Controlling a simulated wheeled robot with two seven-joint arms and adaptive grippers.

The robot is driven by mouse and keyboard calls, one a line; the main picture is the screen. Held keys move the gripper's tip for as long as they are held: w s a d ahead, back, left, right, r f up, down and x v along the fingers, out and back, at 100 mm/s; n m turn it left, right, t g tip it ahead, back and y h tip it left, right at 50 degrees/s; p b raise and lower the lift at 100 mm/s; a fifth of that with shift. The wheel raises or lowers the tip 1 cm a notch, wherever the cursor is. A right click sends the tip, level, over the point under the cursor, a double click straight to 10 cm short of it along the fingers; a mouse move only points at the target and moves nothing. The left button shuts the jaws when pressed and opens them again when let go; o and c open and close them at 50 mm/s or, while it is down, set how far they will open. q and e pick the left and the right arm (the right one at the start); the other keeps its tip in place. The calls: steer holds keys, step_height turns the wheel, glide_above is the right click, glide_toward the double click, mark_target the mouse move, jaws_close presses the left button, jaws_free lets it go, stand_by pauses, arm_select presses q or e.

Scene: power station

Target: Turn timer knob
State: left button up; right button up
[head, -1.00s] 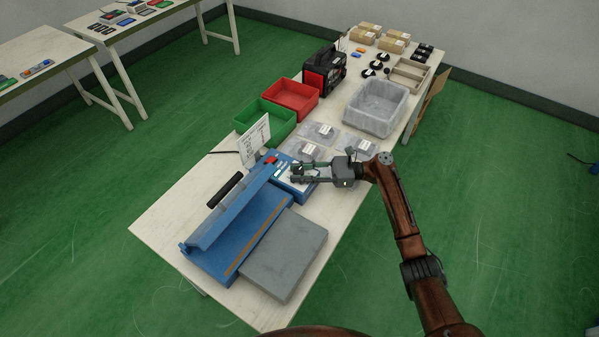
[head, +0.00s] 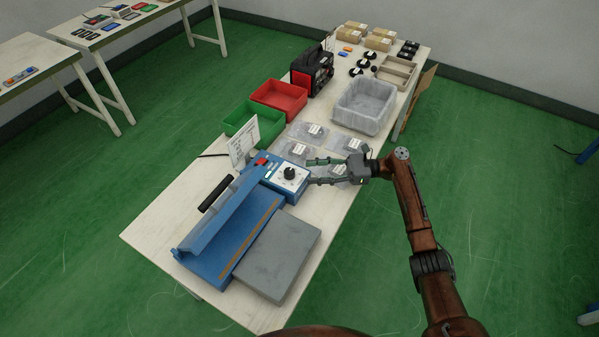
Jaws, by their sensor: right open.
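The timer knob (head: 289,172) is a black dial on a white plate, on top of the blue sealing machine (head: 228,240) at the machine's far end. My right gripper (head: 308,171) is open, its two fingers pointing left toward the knob. The fingertips are just to the right of the knob and look apart from it. Nothing is between the fingers. The knob is in clear view. My left gripper is not in view.
A grey plate (head: 277,255) lies beside the machine. A sign (head: 243,140) stands behind it. Green (head: 254,122) and red (head: 279,97) bins, bagged parts (head: 311,132) and a clear tub (head: 364,106) are farther along the table. The near left table corner is bare.

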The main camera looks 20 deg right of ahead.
steer(key=shift+v, duration=1.85)
